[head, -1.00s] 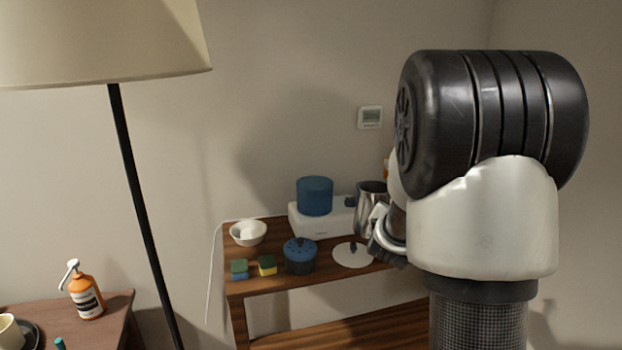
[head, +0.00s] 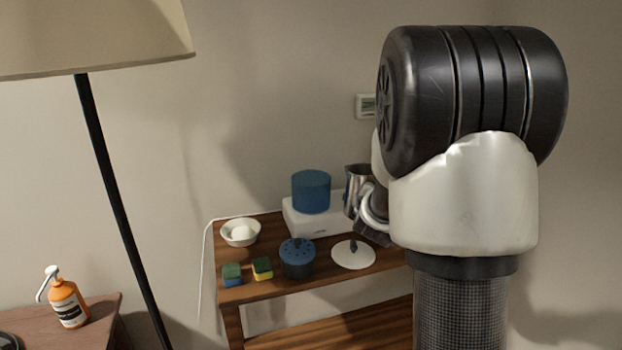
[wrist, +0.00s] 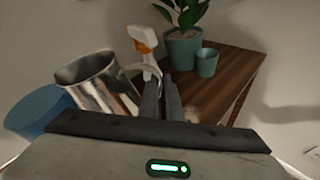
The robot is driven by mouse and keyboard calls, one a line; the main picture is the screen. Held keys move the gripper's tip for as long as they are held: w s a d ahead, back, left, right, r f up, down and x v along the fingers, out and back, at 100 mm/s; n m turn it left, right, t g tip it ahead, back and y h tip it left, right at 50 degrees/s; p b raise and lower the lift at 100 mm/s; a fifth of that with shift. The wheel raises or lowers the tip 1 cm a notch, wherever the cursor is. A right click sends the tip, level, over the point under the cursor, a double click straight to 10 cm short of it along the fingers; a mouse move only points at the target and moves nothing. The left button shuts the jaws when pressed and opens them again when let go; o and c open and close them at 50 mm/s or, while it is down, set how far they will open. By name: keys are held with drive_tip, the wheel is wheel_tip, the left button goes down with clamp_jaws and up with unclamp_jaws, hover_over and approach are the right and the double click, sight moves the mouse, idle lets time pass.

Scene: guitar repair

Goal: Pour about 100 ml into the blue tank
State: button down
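The blue tank (head: 311,192) is a blue cylinder standing on a white base (head: 318,222) on the wooden shelf table. A shiny metal pitcher (head: 355,188) is just right of the tank, a little above the table and roughly upright. My gripper (head: 374,228) is shut on its handle, partly hidden behind my arm. In the wrist view, the pitcher (wrist: 98,82) is left of my gripper fingers (wrist: 162,100), with the blue tank (wrist: 38,110) beyond its left side. The pitcher's contents cannot be seen.
A dark blue perforated pot (head: 297,260), a white round lid (head: 353,256), two sponges (head: 262,268) and a white bowl (head: 240,233) stand around the base. The wrist view shows a spray bottle (wrist: 143,37), plant pot (wrist: 183,48) and teal cup (wrist: 207,62) on the wood.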

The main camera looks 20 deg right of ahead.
drive_tip(key=shift+w+a+r+n+g+h+p, duration=0.2)
drive_tip(key=shift+a+r+n, duration=0.1)
drive_tip(key=shift+r, duration=0.25)
drive_tip(key=shift+w+a+r+n+g+h+p, duration=0.15)
drive_tip(key=shift+r+n, duration=0.15)
drive_tip(key=shift+r, duration=0.2)
drive_tip(key=shift+w+a+r+n+g+h+p, duration=0.1)
drive_tip(key=shift+w+a+r+n+p, duration=0.15)
drive_tip(key=shift+r, duration=0.3)
drive_tip(key=r+p, duration=0.1)
drive_tip(key=p, duration=0.2)
drive_tip(key=shift+w+a+r+n, duration=0.1)
drive_tip(key=shift+a+r+n, duration=0.05)
drive_tip(key=shift+r+n, duration=0.25)
drive_tip(key=w+a+r+n+p, duration=0.1)
drive_tip(key=p, duration=0.5)
drive_tip(key=shift+g+h, duration=0.35)
drive_tip(key=w+a+r+n+g+h+p, duration=0.1)
drive_tip(key=w+a+r+n+p, duration=0.2)
drive_tip(key=p, duration=1)
drive_tip(key=shift+r+n+h, duration=0.4)
drive_tip(key=shift+r+n, duration=0.15)
drive_tip(key=shift+r, duration=0.2)
drive_tip(key=shift+a+p, duration=0.15)
drive_tip(key=shift+p, duration=0.15)
drive_tip(key=shift+w+a+r+n+p, duration=0.3)
drive_tip(key=shift+r+n+p, duration=0.25)
drive_tip(key=shift+p, duration=0.5)
